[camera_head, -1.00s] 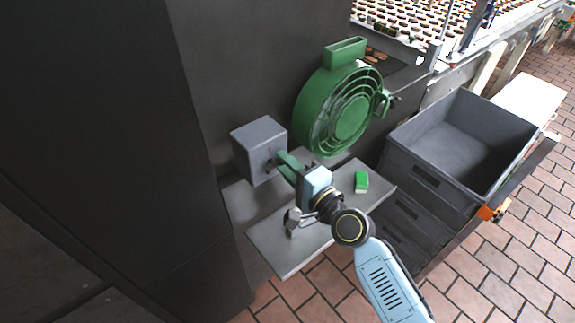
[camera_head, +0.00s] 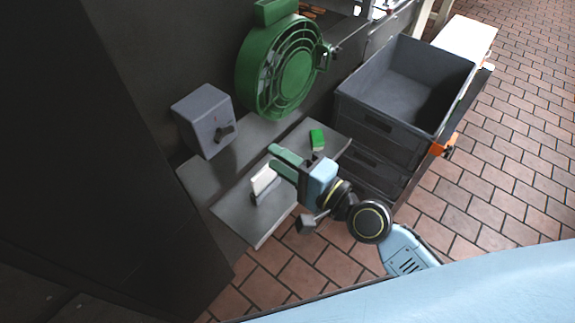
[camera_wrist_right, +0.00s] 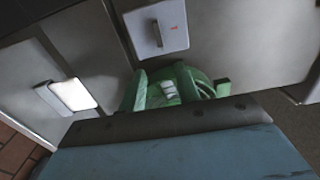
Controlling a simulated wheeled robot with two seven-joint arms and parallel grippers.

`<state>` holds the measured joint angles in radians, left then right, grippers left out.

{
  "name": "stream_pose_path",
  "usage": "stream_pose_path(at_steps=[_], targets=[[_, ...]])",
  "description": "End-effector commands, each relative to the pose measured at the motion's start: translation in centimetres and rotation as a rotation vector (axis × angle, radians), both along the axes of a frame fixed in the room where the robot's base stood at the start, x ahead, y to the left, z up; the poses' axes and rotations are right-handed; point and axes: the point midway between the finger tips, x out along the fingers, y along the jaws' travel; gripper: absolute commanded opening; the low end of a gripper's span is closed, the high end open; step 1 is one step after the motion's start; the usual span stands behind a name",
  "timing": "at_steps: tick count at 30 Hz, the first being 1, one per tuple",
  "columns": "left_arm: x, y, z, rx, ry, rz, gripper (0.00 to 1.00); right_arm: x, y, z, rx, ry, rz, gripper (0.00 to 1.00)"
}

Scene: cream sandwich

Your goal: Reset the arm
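My right gripper (camera_head: 271,157) is over the grey shelf in the head view, its two green fingers apart with a gap between them. Nothing shows held in it. It is to the lower right of a grey box (camera_head: 198,117) with a dark knob (camera_head: 225,133), and apart from it. In the wrist view the knob box (camera_wrist_right: 158,28) is ahead, beyond the fingers. The round green fan-like unit (camera_head: 283,75) stands behind the shelf. My left gripper is not in view.
A white block on a grey holder (camera_head: 264,178) is close beside the right gripper's fingers. Stacked grey crates (camera_head: 362,119) stand right. Brick floor (camera_head: 520,170) is open at right.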

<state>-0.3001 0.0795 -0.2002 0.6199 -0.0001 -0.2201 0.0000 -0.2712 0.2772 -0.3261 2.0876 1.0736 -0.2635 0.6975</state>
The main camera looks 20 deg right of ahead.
Motion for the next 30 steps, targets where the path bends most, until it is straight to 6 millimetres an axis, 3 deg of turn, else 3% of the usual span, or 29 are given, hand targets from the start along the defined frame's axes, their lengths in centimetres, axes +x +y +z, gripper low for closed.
stream_pose_path(at_steps=[6,23,26,29,30], targets=[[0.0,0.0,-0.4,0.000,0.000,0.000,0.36,-1.3,-0.9,0.0,0.000,0.000,0.001,0.33],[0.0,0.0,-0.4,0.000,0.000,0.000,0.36,-1.2,-1.0,-0.3,-0.008,0.002,-0.002,0.33],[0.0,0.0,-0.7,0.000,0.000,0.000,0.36,-0.9,-1.5,-2.8,-0.064,0.018,-0.020,0.33],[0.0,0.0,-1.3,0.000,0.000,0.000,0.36,-0.4,-2.5,-8.2,-0.187,0.054,-0.050,0.33],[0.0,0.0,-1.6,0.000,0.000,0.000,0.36,-0.3,-3.1,-10.9,-0.255,0.074,-0.063,0.33]])
